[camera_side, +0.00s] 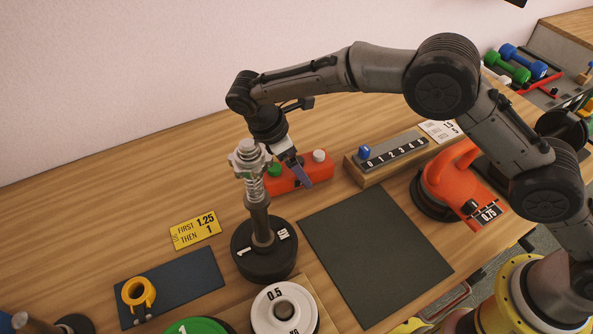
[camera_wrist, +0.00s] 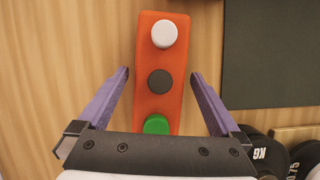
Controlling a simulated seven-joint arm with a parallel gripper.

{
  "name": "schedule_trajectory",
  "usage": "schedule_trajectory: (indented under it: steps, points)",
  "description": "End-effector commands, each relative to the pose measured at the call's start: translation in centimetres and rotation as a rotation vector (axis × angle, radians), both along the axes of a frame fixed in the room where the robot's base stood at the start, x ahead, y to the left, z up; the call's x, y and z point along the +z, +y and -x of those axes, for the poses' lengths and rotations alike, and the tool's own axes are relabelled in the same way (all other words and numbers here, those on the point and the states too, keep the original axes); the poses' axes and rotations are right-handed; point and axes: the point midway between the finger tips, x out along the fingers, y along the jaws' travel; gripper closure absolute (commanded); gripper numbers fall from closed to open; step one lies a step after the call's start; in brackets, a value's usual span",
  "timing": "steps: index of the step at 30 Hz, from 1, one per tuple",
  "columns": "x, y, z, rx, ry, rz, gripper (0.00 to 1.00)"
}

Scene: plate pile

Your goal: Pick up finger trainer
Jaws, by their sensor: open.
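An orange block with a white, a dark and a green round button (camera_wrist: 146,55), which looks like the finger trainer, lies on the wooden table. In the side view the finger trainer (camera_side: 283,183) is partly hidden behind my gripper (camera_side: 303,176). My gripper is open, with purple fingers, and points down over the block. In the wrist view the open fingers (camera_wrist: 160,74) are on either side of the block, with a gap on both sides. Nothing is held. I cannot tell the exact height above the block.
A post with a spring on a round black weight base (camera_side: 262,268) stands close to my gripper. A dark mat (camera_side: 375,255) lies to the right. A numbered wooden rack (camera_side: 392,158) and an orange 0.75 weight (camera_side: 448,178) are further right. A yellow card (camera_side: 195,231) lies left.

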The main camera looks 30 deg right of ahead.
Motion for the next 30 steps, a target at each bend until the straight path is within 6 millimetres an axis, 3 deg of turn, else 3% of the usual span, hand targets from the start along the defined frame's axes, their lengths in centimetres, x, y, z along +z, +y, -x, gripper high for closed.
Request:
schedule_trajectory:
  steps: [4, 12, 27, 30]
  points:
    - [-1.31, -0.55, 0.03, 0.0, 0.0, 0.0, 0.0]
    - [-1.48, -0.63, 0.03, 0.0, -0.001, 0.0, 0.02]
    - [-1.43, -0.6, 0.02, 0.0, -0.001, 0.0, 0.92]
    - [-1.32, -0.58, -0.02, 0.001, -0.003, -0.002, 1.0]
